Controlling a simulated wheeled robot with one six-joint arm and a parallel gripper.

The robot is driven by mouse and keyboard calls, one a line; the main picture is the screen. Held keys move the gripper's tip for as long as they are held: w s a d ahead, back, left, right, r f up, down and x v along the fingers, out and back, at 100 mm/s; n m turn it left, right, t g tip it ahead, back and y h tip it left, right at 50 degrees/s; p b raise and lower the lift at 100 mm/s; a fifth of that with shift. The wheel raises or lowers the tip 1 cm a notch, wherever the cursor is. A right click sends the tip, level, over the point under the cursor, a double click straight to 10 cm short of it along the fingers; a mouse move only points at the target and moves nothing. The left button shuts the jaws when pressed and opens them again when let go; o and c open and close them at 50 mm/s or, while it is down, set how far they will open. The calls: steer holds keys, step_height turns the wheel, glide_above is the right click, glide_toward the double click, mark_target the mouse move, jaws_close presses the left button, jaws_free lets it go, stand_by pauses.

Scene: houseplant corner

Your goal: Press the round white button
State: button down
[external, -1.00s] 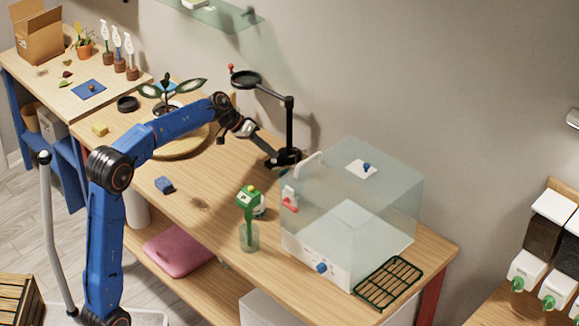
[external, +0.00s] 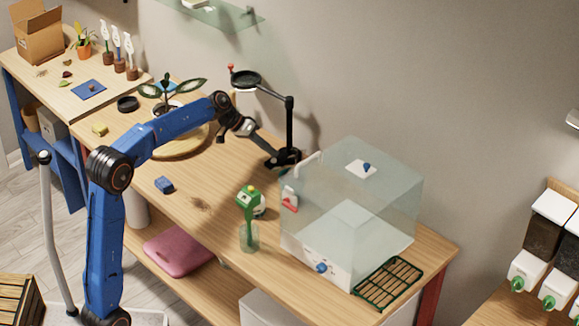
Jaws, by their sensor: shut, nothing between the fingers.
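I cannot surely pick out the round white button. A small pale rounded thing (external: 260,208) shows on the table just behind the green-headed bottle (external: 248,203), partly hidden by it; whether it is the button is too small to tell. My gripper (external: 273,158) is shut and empty, at the end of the blue arm. In the picture it is close to the black stand's base, above and left of the clear box and apart from the pale thing.
The black magnifier stand (external: 290,125) is close to my gripper. A potted plant (external: 170,95) stands behind my forearm. The table between block and bottle is mostly clear.

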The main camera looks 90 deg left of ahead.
steer(key=shift+r, duration=0.25)
step_height(320, 180, up, 6)
stand_by(0.9)
